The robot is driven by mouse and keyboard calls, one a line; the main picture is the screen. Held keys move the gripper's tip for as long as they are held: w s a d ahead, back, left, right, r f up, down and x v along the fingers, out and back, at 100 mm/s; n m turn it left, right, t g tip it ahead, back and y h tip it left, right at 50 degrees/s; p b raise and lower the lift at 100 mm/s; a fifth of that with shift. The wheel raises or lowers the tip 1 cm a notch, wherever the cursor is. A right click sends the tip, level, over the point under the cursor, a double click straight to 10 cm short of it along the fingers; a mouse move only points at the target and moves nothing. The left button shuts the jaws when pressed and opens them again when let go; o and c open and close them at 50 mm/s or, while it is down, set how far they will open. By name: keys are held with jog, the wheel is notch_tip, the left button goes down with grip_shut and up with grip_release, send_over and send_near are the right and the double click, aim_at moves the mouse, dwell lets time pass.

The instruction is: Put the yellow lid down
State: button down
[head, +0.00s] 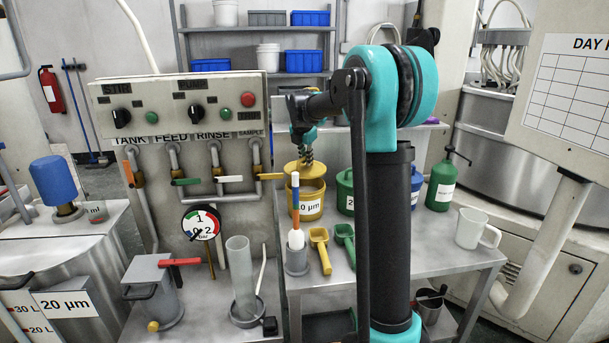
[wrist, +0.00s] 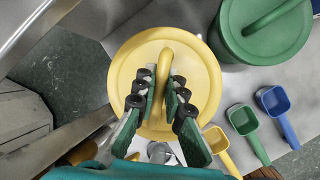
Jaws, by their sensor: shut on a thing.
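The yellow lid (wrist: 130,75) is round and flat with an arched handle on top. My gripper (wrist: 158,92) is shut on that handle, its fingers on either side of it. In the head view my gripper (head: 306,159) points down over the yellow tub (head: 311,207), which has a "µm" label. The lid (head: 313,172) is at the tub's top there. I cannot tell whether it rests on the rim or hangs just above it. In the wrist view the lid hides most of what is under it.
A green lidded tub (wrist: 230,46) stands close beside the lid. Yellow (head: 319,237), green (head: 344,235) and blue (wrist: 275,103) scoops lie on the grey table (head: 400,255). A white jug (head: 472,229) and a green bottle (head: 441,187) stand to the right. The valve panel (head: 190,215) is at left.

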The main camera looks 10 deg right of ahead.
aim_at(306, 168)
jog(key=shift+f, duration=2.75)
jog(key=shift+f, duration=0.1)
jog(key=c, duration=1.6)
grip_release()
jog(key=v, duration=1.2)
jog(key=shift+s, duration=0.1)
